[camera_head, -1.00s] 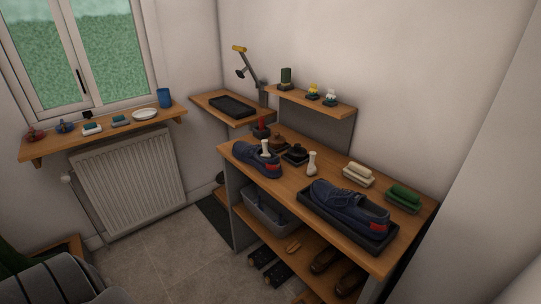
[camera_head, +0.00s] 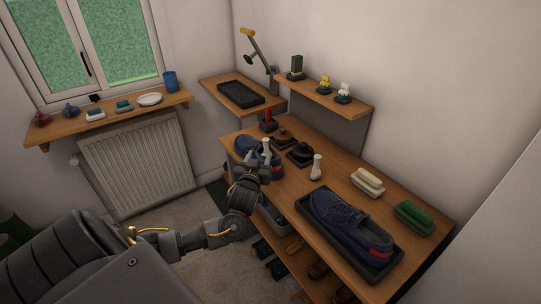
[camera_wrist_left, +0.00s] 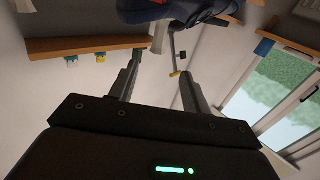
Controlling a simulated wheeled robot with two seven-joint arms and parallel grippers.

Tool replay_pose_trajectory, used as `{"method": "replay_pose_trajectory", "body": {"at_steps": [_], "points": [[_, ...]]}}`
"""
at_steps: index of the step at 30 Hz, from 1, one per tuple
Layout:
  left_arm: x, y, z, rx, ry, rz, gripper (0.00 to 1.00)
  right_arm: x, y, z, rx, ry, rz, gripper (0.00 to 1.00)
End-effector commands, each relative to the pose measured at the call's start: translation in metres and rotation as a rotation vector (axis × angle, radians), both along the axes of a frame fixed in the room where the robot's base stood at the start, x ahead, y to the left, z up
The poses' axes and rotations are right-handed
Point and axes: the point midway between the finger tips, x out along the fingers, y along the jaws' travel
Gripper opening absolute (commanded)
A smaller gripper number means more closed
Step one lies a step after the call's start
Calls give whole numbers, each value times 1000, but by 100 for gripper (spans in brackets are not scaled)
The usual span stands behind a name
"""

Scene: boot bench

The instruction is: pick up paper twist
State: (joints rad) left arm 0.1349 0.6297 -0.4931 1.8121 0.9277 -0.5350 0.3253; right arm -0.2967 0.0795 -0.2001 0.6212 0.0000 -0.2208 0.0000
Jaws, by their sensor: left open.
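A white paper twist (camera_head: 266,146) stands upright in the opening of the far navy shoe (camera_head: 248,146) on the bench. A second white twist-shaped piece (camera_head: 316,166) stands on the bench top to the right. My left gripper (camera_head: 262,166) is at the far shoe, just in front of and below the first twist, and partly covers the shoe. In the left wrist view its two fingers (camera_wrist_left: 160,66) are apart with nothing between them. A pale piece, seemingly the twist (camera_wrist_left: 159,36), shows just past the fingertips, under the dark shoe (camera_wrist_left: 185,10). My right gripper is out of view.
The near navy shoe (camera_head: 345,220) lies in a black tray (camera_head: 318,233). Dark brush-like items (camera_head: 299,155) stand close to the far shoe. Cream (camera_head: 368,181) and green (camera_head: 413,215) blocks sit at the back right. A small shelf (camera_head: 330,99) hangs above the bench.

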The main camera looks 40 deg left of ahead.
Motion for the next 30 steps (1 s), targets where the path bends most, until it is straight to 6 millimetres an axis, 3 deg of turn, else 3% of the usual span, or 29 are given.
{"method": "replay_pose_trajectory", "body": {"at_steps": [9,20,30], "points": [[39,21,1,5,1,2,48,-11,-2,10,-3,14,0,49],[53,29,0,4,3,3,48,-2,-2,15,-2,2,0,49],[90,46,-1,5,4,4,48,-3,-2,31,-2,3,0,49]]}}
